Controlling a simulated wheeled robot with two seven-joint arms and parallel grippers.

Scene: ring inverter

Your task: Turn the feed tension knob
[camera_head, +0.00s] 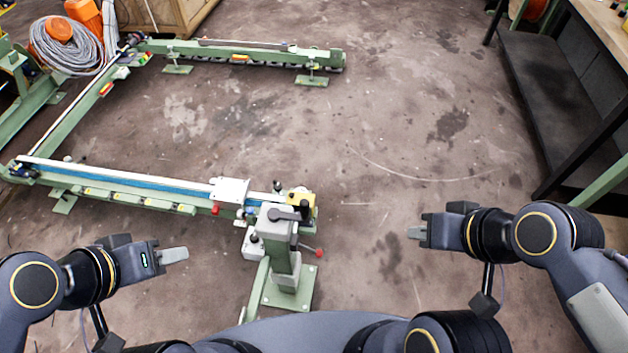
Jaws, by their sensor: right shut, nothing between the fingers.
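The green ring inverter machine (285,262) stands in front of me, with a post on a floor plate and a long rail running to the left. On its head are a black lever (284,213), a yellow part (301,203), small black knobs and a red ball handle (319,252). I cannot tell which knob is the feed tension knob. My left gripper (174,255) is left of the post, apart from it; its finger opening cannot be made out. My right gripper (416,233) is right of the post, shut and empty, apart from the machine.
A green rail frame (240,55) runs across the back left. Coiled grey cable with an orange reel (59,29) lies at the far left. A workbench with a dark shelf (545,85) stands at the right. The floor between machine and bench is clear.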

